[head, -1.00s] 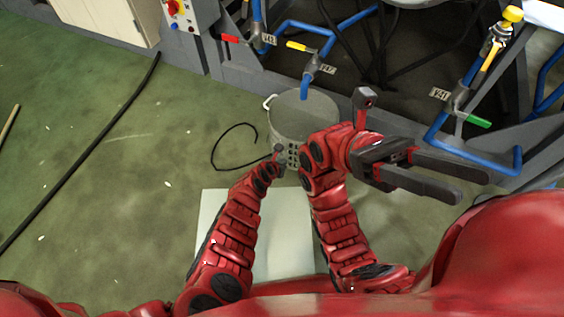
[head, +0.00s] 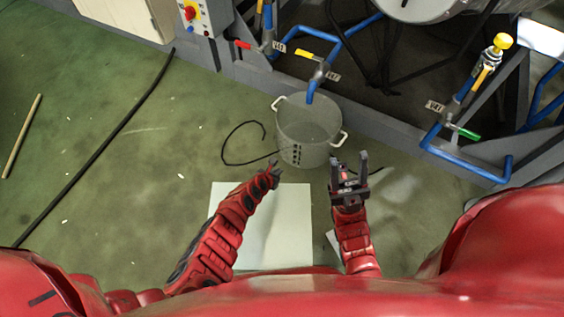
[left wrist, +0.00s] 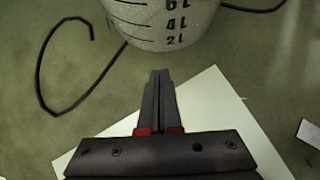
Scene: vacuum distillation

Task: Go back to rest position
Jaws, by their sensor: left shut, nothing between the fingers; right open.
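My left gripper (head: 274,170) is shut and empty, with its fingertips pointing toward the bucket. It shows in the left wrist view (left wrist: 160,75) with the two fingers together, above the white sheet's edge. My right gripper (head: 349,158) is open and empty, its two fingers apart and pointing away from my body, to the right of the bucket. Both arms reach forward over the floor.
A translucent graduated bucket (head: 308,125) with two handles stands on the green floor under a blue pipe outlet. A white sheet (head: 285,225) lies before it. A steel frame with blue pipes (head: 465,150) and colored valves lies beyond. A black cable (head: 100,150) crosses the floor at left.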

